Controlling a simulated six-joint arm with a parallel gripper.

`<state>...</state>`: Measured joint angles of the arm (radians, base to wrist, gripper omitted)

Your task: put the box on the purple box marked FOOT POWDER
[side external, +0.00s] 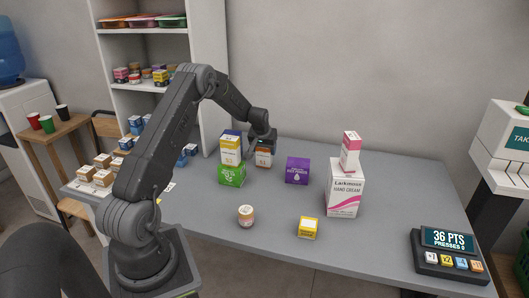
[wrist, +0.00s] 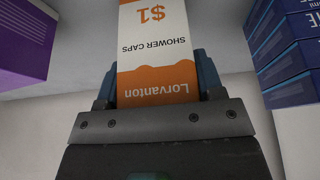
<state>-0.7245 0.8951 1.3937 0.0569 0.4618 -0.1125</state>
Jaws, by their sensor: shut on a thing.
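My gripper (side external: 264,141) is shut on a white and orange box (side external: 263,158) near the back of the counter. In the wrist view my gripper (wrist: 157,85) has one finger on each side of this box (wrist: 155,45), whose print reads "Lorvanton SHOWER CAPS" and "$1", upside down. I cannot tell whether its base touches the counter. The purple box (side external: 297,170) stands on the counter just right of the held box, with nothing on top. A purple box (wrist: 22,45) also shows at the upper left of the wrist view.
Left of my gripper, a yellow and white box (side external: 231,152) sits on a green box (side external: 232,175). A pink box (side external: 350,152) tops a hand cream box (side external: 345,190) at right. A jar (side external: 245,215) and a small yellow box (side external: 307,228) stand in front.

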